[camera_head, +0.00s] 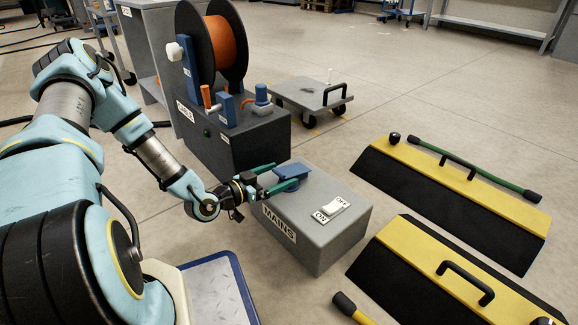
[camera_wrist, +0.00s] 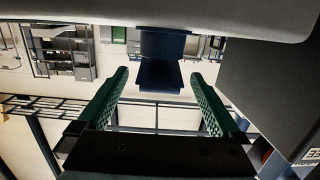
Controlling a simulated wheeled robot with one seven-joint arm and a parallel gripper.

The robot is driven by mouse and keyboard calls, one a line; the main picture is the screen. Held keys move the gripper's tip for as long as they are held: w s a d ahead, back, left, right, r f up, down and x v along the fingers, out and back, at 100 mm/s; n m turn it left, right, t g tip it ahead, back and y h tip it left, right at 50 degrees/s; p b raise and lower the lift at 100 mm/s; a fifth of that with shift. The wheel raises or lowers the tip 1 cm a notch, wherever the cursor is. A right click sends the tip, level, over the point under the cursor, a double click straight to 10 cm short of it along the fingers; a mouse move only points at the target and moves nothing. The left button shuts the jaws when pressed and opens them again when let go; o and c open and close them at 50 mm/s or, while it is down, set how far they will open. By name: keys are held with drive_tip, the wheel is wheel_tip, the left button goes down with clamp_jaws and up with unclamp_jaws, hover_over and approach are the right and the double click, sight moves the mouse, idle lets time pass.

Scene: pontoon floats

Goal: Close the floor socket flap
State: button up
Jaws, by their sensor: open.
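The blue floor socket flap (camera_head: 291,171) is at the back edge of the top of the grey MAINS box (camera_head: 318,247). It looks raised from the box top, though its exact angle is hard to tell. In the wrist view the blue flap (camera_wrist: 160,76) shows ahead, centred between the fingers. My gripper (camera_head: 285,174) is open, with its green fingers spread beside and just short of the flap; contact cannot be told. The gripper (camera_wrist: 160,88) holds nothing in the wrist view. The socket under the flap is hidden.
A dark CABLE box (camera_head: 236,140) with an orange cable reel (camera_head: 226,45) stands close behind my gripper. An ON/OFF switch (camera_head: 331,209) sits on the MAINS box. Yellow-black ramps (camera_head: 455,190) lie right. A low grey trolley (camera_head: 312,94) stands behind.

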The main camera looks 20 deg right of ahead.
drive_tip(key=p+v, duration=0.1)
drive_tip(key=v, duration=0.4)
